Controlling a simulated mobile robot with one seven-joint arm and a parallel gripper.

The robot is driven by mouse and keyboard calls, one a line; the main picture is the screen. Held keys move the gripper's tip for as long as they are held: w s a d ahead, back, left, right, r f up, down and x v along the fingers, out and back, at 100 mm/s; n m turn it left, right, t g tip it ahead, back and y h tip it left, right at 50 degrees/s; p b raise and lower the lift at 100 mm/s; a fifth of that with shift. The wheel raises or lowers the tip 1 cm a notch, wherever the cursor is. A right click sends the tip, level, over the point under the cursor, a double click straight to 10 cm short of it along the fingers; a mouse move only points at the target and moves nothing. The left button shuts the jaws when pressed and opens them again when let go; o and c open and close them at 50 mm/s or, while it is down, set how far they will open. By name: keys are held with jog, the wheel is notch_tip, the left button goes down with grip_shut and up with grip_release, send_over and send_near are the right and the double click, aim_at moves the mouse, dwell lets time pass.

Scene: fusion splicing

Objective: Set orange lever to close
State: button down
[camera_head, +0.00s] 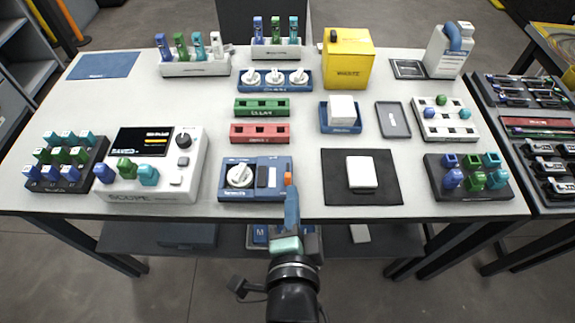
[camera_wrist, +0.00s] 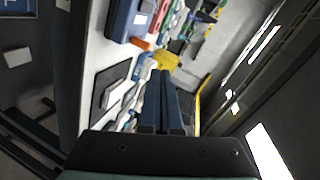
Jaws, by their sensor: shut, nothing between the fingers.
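The orange lever (camera_head: 288,178) is at the right side of the blue splicer device (camera_head: 262,193), which has a white dial and stands at the table's front edge. In the wrist view the lever (camera_wrist: 141,44) sticks out beside the blue device (camera_wrist: 124,18). My gripper (camera_head: 291,191) is shut and empty. In the head view its blue fingers overlap the area just below the lever. In the wrist view the fingertips (camera_wrist: 160,76) lie below and right of the lever, with a gap between them in the picture. I cannot tell whether they touch.
A white scope box (camera_head: 150,187) stands left of the device. A black mat (camera_head: 335,190) with a white block (camera_head: 361,172) lies to the right. Red (camera_head: 260,133) and green (camera_head: 262,107) racks sit behind. Bare white table shows between these things.

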jog(key=s+r+m+g+p, duration=0.1)
jog(key=s+m+g+p, duration=0.1)
jog(key=s+p, duration=0.6)
jog(key=shift+a+m+g+p, duration=0.4)
jog(key=shift+a+m+p, duration=0.05)
jog(key=shift+m, duration=0.25)
jog(key=shift+r, duration=0.1)
send_near(287, 180)
jog(key=x, duration=0.4)
jog(key=shift+w+f, duration=0.1)
jog(key=shift+f, duration=0.4)
jog(key=shift+w, duration=0.9)
jog(key=w+b, duration=0.1)
jog(key=w, duration=0.4)
jog(key=shift+f, duration=0.15)
jog(key=shift+d, duration=0.1)
